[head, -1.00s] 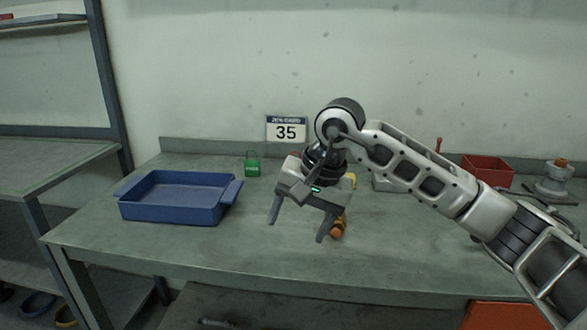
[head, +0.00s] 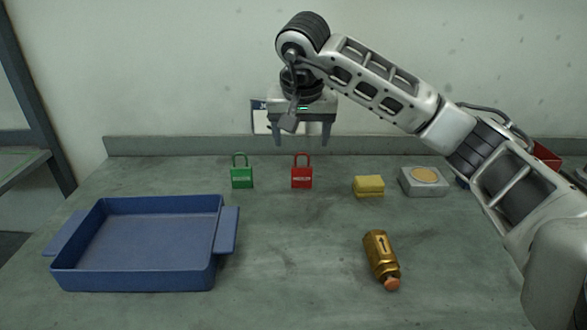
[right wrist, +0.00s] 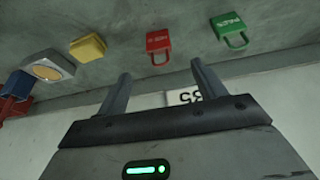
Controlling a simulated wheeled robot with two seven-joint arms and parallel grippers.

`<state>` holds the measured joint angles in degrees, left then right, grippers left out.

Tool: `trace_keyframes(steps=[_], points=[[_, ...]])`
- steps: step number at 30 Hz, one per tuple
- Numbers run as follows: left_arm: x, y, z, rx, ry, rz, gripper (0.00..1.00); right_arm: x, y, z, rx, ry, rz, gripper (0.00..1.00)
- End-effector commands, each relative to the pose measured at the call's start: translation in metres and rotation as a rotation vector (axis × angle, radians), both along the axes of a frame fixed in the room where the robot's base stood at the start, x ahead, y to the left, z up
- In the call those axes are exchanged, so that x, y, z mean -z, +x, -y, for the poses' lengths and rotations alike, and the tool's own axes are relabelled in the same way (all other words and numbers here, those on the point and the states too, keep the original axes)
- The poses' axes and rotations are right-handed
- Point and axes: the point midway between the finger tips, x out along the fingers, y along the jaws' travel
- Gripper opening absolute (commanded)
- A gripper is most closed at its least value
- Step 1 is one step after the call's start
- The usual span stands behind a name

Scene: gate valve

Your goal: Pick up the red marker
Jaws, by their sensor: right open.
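I see a red padlock (head: 302,178), upright on the bench near the back, with its shackle on top and white lettering on its body. It also shows in the right wrist view (right wrist: 159,42), beyond the gap between my fingers. No red pen-like marker is visible. My right gripper (head: 301,143) is open and empty, fingers pointing down, and appears above the red padlock in the head view. Its two fingers also show in the right wrist view (right wrist: 160,72). My left gripper is not in view.
A green padlock (head: 242,178) stands left of the red one. A yellow block (head: 368,186), a grey block with a round tan top (head: 424,182) and a brass cylinder (head: 380,256) lie to the right. A blue tray (head: 135,283) is at left. The bench middle is clear.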

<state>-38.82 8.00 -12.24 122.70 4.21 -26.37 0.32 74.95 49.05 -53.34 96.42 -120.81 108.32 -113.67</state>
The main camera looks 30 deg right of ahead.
Motion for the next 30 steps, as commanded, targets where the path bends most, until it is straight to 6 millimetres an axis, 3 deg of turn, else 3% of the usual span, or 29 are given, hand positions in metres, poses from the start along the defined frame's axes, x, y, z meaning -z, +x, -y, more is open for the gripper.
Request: trace_keyframes(steps=[3, 9, 30], points=[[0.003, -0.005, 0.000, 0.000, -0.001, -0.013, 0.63, 0.027, 0.008, 0.006, 0.002, 0.001, -0.006, 0.69], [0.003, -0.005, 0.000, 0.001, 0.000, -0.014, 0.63, 0.061, 0.021, 0.014, 0.002, 0.002, -0.003, 0.69], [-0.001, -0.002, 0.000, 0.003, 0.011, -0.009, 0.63, 0.120, 0.048, 0.033, 0.000, 0.001, 0.000, 0.69]])
